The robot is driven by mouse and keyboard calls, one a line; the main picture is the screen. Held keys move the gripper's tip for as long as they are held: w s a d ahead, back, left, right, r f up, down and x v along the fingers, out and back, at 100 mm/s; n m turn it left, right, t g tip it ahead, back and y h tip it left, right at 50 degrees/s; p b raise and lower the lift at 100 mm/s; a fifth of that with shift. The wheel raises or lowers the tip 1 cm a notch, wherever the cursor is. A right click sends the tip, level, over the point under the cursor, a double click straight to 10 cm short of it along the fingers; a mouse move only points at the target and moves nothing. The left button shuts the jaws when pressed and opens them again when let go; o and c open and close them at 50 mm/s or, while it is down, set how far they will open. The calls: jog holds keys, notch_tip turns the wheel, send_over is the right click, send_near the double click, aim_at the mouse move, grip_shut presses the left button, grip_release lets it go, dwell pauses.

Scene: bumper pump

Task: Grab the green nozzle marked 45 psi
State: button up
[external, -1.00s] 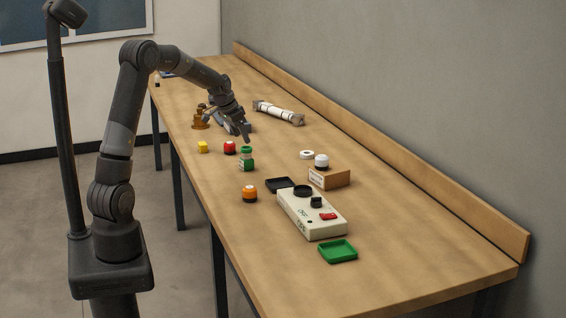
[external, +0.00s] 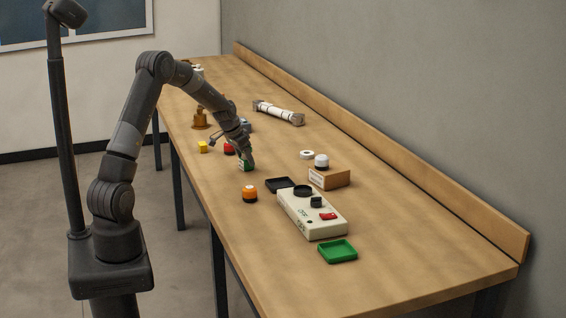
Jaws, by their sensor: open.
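The green nozzle (external: 244,167) stands upright on the wooden table, left of the black tray. Its top is hidden behind my gripper (external: 246,160), and any marking on it is too small to read. My gripper is open and lowered over the nozzle, with its fingers at the nozzle's upper part. I cannot tell whether the fingers touch it.
An orange nozzle (external: 250,194) stands in front. The black tray (external: 279,185), beige pump box (external: 312,216) and green tray (external: 338,251) lie to the right.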

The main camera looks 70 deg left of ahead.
jog(key=shift+x, duration=0.9)
jog(key=shift+c, duration=0.6)
jog(key=shift+r, duration=0.1)
jog(key=c, duration=1.1)
